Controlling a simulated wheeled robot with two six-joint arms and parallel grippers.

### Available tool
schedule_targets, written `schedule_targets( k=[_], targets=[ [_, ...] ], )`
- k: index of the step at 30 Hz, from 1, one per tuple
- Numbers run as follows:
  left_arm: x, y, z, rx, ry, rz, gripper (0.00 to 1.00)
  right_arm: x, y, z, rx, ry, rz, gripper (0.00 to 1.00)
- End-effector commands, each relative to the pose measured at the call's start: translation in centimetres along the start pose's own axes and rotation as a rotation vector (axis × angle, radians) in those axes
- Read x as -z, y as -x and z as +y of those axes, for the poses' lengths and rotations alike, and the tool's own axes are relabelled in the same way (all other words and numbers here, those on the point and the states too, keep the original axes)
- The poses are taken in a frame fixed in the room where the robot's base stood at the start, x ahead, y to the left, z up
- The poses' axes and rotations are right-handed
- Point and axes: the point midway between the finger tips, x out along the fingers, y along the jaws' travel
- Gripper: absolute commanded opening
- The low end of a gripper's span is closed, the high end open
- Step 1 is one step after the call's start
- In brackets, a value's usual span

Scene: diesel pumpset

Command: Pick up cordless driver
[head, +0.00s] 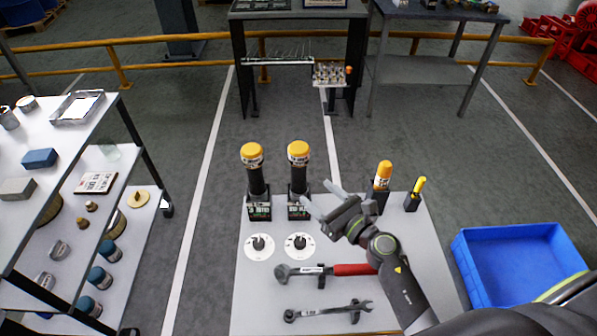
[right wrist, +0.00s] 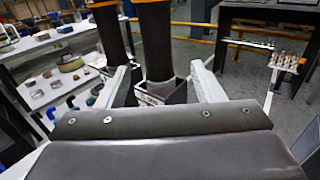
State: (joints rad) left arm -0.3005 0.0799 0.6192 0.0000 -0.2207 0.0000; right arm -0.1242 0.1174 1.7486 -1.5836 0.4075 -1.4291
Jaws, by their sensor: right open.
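Two tall black tools with yellow tops, which look like cordless drivers, stand upright in labelled dark holders at the back of the work table: a left driver (head: 256,172) and a right driver (head: 298,170). My right gripper (head: 321,197) is open and empty, just right of the right driver's holder (head: 298,208). In the right wrist view, the right driver (right wrist: 155,40) stands ahead, between the lines of the two open fingers (right wrist: 160,80), apart from them as far as I can tell. The left driver (right wrist: 106,35) is left of it; both tops are cut off. My left gripper is out of view.
An orange-topped tool (head: 383,175) and a yellow-handled tool (head: 418,188) stand in holders at the right. Two white discs (head: 260,247), a red-handled wrench (head: 350,269) and a grey wrench (head: 325,312) lie in front. A blue crate (head: 515,270) is right, a shelf rack (head: 60,150) left.

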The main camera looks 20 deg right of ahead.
Motion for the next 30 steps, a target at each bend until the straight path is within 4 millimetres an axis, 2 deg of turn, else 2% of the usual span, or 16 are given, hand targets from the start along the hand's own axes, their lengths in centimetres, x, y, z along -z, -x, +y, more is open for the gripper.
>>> schedule_targets(
  k=[1,4,14,21,25,30],
  targets=[
    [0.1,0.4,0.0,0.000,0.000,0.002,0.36,-0.2,-1.2,0.0,0.000,-0.003,-0.002,0.61],
    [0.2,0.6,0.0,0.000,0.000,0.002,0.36,-0.2,-2.9,0.0,0.000,-0.001,-0.002,0.61],
    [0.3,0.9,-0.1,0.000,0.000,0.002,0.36,0.0,-5.4,0.1,0.000,-0.001,-0.001,0.61],
    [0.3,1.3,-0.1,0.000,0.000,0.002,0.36,0.2,-8.6,0.3,0.000,-0.003,-0.001,0.61],
    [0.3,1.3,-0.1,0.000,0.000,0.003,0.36,0.3,-9.5,0.3,0.001,-0.001,0.000,0.61],
    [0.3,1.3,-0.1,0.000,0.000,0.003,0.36,0.3,-9.7,0.3,0.001,-0.001,0.000,0.61]
  ],
)
